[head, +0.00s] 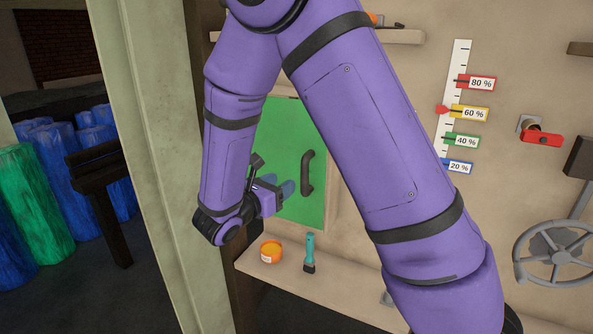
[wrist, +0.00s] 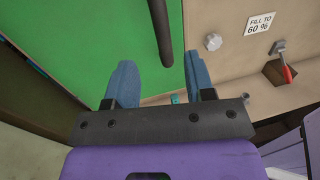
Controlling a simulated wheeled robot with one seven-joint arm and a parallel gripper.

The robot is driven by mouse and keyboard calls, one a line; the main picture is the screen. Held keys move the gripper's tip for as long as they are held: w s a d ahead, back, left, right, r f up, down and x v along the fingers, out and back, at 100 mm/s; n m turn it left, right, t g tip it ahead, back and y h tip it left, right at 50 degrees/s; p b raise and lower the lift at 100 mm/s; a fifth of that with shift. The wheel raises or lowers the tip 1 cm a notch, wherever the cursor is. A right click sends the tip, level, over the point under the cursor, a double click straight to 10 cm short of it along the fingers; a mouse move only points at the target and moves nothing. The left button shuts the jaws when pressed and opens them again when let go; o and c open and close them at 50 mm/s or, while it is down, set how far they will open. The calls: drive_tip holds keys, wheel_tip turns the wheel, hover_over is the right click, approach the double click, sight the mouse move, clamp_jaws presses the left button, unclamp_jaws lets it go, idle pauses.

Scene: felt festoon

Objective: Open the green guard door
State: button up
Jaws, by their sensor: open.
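The green guard door (head: 288,140) is a flat panel on the beige wall, and it looks shut. A dark vertical bar handle (head: 307,174) is on its right side. My purple arm covers part of the door's left and upper area. My gripper (head: 287,188) is in front of the door, just left of the handle, with its blue fingers pointing toward it. In the wrist view my gripper (wrist: 160,82) is open and empty, fingers apart. The handle (wrist: 161,32) lies beyond the fingertips, roughly between them, and looks apart from them. The green door (wrist: 90,40) fills the upper left there.
A ledge below the door holds an orange tin (head: 271,251) and a teal-handled brush (head: 309,252). A pale post (head: 160,150) stands left of my arm. To the right are a percentage gauge (head: 455,105), a red lever (head: 542,137) and a grey handwheel (head: 555,252).

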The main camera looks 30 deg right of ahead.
sight(302, 171)
drive_tip(key=x, duration=1)
drive_tip(key=shift+d+r, duration=0.1)
drive_tip(key=shift+d, duration=0.15)
drive_tip(key=shift+c, duration=0.2)
clamp_jaws()
